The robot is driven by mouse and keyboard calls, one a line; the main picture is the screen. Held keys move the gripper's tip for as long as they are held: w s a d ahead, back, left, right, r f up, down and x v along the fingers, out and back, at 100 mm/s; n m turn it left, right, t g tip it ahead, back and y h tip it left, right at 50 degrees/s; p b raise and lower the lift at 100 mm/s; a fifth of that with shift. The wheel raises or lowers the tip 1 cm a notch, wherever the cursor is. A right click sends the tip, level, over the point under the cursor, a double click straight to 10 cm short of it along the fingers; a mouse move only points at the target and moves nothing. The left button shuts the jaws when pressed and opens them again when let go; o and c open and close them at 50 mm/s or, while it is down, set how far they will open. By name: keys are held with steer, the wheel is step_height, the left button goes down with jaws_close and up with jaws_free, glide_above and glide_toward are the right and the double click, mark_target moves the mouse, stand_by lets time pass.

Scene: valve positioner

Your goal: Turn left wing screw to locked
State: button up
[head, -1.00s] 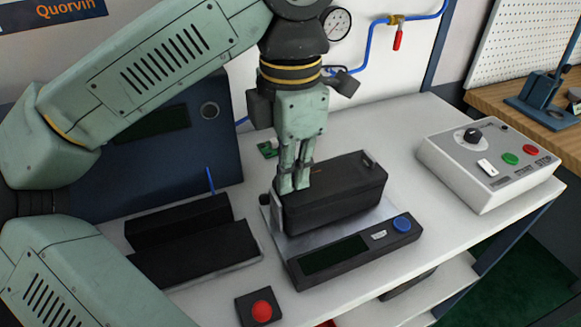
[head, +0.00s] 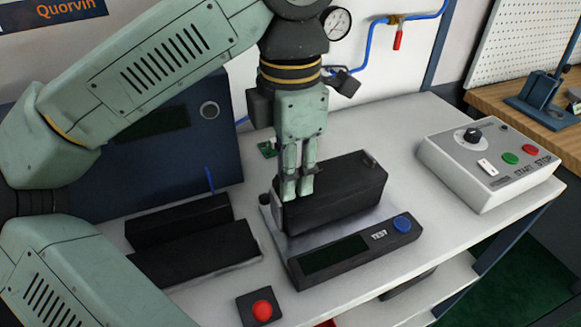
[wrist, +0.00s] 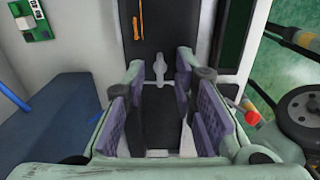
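The black positioner box (head: 340,205) sits on a light metal plate on the bench. A small pale grey wing screw (wrist: 159,68) shows on its dark top in the wrist view, its long side running up and down the picture. My gripper (head: 298,192) points down over the left end of the box. In the wrist view my gripper (wrist: 158,88) is open, with the wing screw showing between and just beyond the fingertips, apart from both pads. In the head view the fingers hide the wing screw.
A test unit with a blue button (head: 402,224) lies in front of the box. A red button (head: 262,310) is at the bench's front. A grey control box (head: 490,165) stands at the right. Black blocks (head: 190,240) lie at the left. Bench between box and control box is clear.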

step_height(320, 180, up, 8)
steer(key=shift+f, duration=0.2)
stand_by(0.3)
steer(key=shift+s+f, duration=0.1)
